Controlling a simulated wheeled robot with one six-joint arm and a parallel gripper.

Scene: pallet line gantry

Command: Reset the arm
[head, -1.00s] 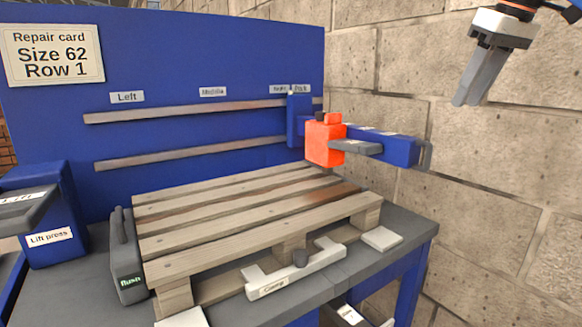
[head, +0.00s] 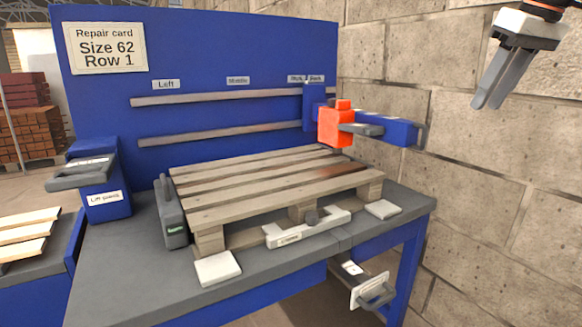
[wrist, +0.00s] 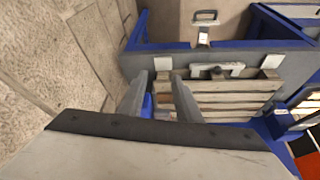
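My gripper (head: 492,92) hangs at the upper right of the head view, in front of the block wall and well above the bench. Its two grey fingers point down and left. In the wrist view the fingers (wrist: 160,92) stand apart with a gap between them. Nothing shows held in them. Below lies the wooden pallet (head: 270,190) on the grey bench (head: 120,275); it also shows in the wrist view (wrist: 235,100).
An orange tool head (head: 336,126) on a blue arm (head: 390,130) stands over the pallet's back right. The white clamp bar (head: 308,229) lies at the pallet's front. A lift press (head: 100,180) stands left. The stone wall (head: 500,200) is close on the right.

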